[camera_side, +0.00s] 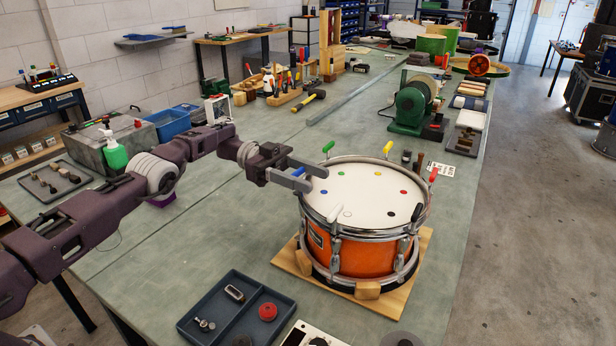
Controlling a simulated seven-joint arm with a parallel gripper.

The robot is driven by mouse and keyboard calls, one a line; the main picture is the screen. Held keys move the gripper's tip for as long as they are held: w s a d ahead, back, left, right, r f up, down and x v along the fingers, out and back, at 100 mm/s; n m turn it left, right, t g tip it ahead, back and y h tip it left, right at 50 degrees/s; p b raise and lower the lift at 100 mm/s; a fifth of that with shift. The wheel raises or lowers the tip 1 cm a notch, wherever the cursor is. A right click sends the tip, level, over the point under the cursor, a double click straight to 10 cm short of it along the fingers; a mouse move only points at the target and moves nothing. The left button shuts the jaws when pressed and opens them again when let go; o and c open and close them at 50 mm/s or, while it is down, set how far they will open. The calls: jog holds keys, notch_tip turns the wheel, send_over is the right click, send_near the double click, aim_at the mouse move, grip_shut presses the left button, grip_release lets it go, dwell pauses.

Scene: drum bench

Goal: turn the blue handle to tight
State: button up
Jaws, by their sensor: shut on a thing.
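An orange drum (370,256) with a white head (368,196) stands upright on a wooden board (418,270). Handles of different colours stand around its metal rim. The blue handle (298,172) is at the rim's left side, mostly hidden by my gripper; only a small blue part shows between the fingers. My gripper (303,178) reaches in from the left and is shut on the blue handle. A blue dot (324,190) marks the head near it. How far the handle is turned cannot be told.
Yellow (388,148) and red (433,174) handles are farther round. A dark tray (237,312) lies at the front.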

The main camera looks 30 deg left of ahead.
jog(key=shift+s+d, duration=0.1)
jog(key=shift+d, duration=0.05)
jog(key=o, duration=1.4)
jog(key=shift+c, duration=0.2)
notch_tip(320, 180, up, 10)
